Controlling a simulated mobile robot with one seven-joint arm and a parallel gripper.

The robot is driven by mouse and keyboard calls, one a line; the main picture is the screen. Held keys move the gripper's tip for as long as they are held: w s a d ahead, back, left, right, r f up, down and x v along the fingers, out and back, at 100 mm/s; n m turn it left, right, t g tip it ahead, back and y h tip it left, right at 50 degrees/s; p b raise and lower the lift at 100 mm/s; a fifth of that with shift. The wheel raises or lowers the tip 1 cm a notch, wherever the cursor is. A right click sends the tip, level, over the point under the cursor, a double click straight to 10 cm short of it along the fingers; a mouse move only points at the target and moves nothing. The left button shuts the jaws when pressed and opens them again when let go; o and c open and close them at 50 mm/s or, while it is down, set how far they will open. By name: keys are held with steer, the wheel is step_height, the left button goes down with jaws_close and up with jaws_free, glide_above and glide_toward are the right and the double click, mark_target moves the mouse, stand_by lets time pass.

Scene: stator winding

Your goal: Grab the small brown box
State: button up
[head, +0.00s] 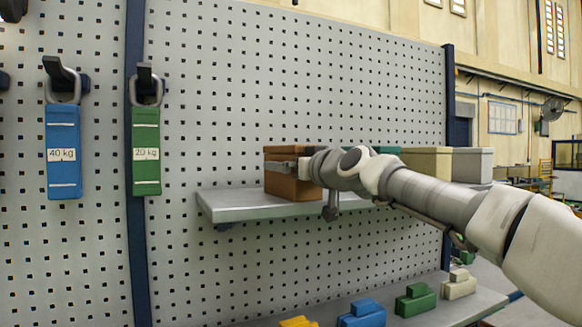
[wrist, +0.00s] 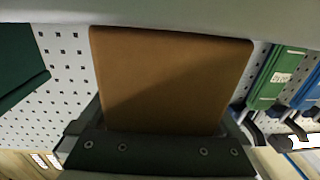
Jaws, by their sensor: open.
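The small brown box (head: 282,184) stands at the left part of a grey wall shelf (head: 235,207). In the wrist view the brown box (wrist: 172,80) fills the middle, with its lower edge hidden behind my gripper's dark body. My gripper (head: 297,166) is at the box in the head view and covers part of its front and right side. It is open. In the wrist view one finger shows on each side of the box; I cannot tell whether either touches it.
A green box (head: 385,150), a tan box (head: 427,163) and a grey box (head: 472,164) stand to the right on the shelf, partly behind my arm. Blue (head: 64,150) and green (head: 146,150) weight tags hang on the pegboard left. Several coloured blocks lie on a lower shelf (head: 455,312).

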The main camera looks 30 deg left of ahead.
steer(key=c, duration=1.5)
steer(key=shift+c, duration=0.2)
steer(key=shift+r, duration=0.1)
